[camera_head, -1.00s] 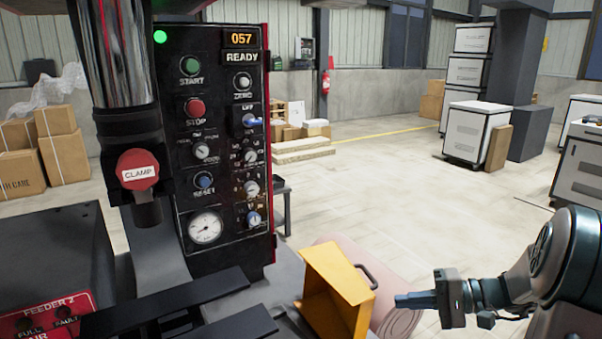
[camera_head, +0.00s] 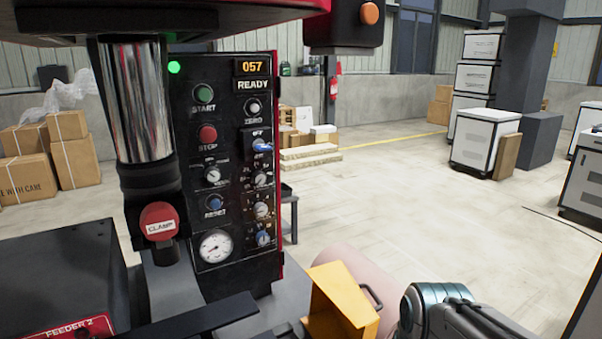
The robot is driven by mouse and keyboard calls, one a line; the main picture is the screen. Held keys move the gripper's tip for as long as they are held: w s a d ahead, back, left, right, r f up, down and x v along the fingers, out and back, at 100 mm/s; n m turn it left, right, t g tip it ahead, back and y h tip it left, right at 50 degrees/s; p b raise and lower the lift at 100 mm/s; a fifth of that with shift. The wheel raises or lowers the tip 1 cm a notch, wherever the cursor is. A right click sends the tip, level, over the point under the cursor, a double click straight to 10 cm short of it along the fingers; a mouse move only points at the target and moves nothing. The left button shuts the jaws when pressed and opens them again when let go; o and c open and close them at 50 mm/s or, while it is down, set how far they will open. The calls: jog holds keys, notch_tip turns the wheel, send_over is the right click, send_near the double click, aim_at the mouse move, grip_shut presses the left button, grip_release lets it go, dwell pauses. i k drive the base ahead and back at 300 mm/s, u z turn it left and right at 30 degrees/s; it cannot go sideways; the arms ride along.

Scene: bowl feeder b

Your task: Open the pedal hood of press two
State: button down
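The yellow hood (camera_head: 341,303) is at the bottom centre, right of the press control panel (camera_head: 231,165). A dark curved handle (camera_head: 371,296) shows at its right side. The hood's lower part is cut off by the frame edge, and I cannot tell whether it is open or shut. My arm comes in at the lower right, its teal-ringed joint just right of the hood. My gripper cannot be made out; it is below the frame or hidden.
The chrome column (camera_head: 135,100) and red CLAMP knob (camera_head: 159,221) stand left of the panel. A black FEEDER 2 box (camera_head: 55,275) is at lower left. A pink rounded object (camera_head: 352,266) lies behind the hood. An orange button (camera_head: 370,13) hangs above.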

aim_at(340, 309)
jog(key=u, duration=0.05)
jog(key=k, duration=1.15)
jog(key=z, duration=0.8)
jog(key=i, duration=1)
jog(key=u, duration=0.7)
jog(key=i, duration=0.5)
jog(key=z, duration=0.1)
